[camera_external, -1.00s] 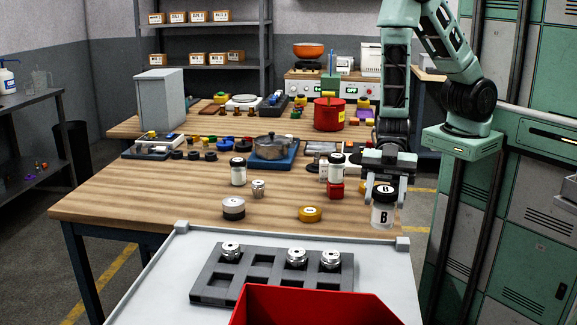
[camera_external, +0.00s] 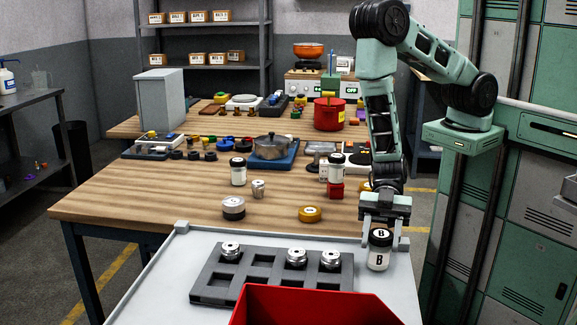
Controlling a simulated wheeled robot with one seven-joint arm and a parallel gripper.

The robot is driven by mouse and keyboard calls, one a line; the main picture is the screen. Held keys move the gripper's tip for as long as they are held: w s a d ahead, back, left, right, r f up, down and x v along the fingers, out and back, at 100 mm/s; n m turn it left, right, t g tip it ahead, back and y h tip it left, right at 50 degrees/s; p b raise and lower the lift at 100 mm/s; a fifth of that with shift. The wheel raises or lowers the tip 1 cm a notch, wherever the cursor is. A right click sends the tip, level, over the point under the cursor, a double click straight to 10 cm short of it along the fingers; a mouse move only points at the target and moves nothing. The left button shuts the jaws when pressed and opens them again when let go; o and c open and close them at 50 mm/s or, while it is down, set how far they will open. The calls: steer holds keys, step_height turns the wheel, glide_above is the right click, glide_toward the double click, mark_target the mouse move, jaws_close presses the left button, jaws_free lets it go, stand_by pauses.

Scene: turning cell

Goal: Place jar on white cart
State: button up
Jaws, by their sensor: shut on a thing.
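The jar (camera_external: 379,256) is clear-walled with white contents, marked B on its lid and side. My gripper (camera_external: 381,243) points down with its fingers on either side of the jar's lid and is shut on it. The jar is upright over the right rear part of the white cart (camera_external: 160,280), just right of the grey tray. I cannot tell whether its bottom touches the cart top.
A grey slotted tray (camera_external: 213,294) with several metal parts stands on the cart. A red bin (camera_external: 300,306) is at its front. Cart top around the jar is clear.

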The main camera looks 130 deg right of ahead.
steer(key=shift+f, duration=0.1)
steer(key=o, duration=1)
